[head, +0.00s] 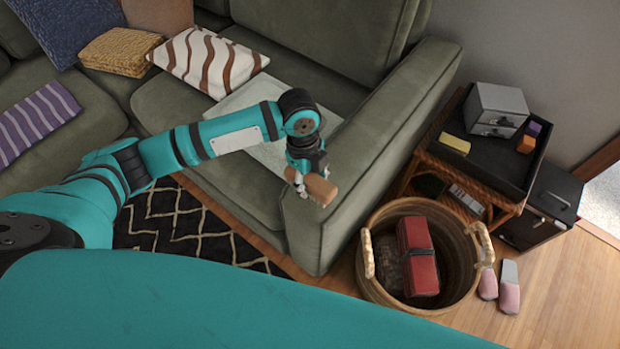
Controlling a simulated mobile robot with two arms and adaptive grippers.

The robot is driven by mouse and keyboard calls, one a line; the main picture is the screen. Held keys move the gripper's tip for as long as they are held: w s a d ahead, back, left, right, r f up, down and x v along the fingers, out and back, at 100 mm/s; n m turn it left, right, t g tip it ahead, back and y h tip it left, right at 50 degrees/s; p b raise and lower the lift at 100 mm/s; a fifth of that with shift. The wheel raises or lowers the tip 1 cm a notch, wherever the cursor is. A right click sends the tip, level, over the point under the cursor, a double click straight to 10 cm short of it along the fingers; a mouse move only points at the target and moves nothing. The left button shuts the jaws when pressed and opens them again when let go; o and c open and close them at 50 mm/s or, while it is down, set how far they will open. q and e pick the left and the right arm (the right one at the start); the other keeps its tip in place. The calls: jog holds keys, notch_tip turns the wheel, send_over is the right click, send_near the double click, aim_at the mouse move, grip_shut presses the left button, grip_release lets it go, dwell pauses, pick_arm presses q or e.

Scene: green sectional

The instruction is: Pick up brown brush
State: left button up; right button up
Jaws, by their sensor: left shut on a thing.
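The brown brush (319,188) is a small block with a light brown body, held at the tip of my left gripper (306,183). My left gripper is shut on it, above the front end of the green sofa's armrest (333,226). My left arm reaches in from the left across the seat. Whether the brush touches the armrest is hard to tell. My right gripper is not in the head view.
A woven basket (372,283) holding a red case (417,256) stands right of the armrest. Behind it, a side table carries a black tray (481,165) with a grey drawer box (495,109). Pink slippers (509,288) lie on the floor. Pillows lie on the sofa.

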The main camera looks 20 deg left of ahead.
pick_arm(q)
jog(key=s+d+r, duration=0.1)
jog(key=s+d, duration=0.3)
jog(key=s, duration=1)
jog(key=shift+d+r, duration=0.15)
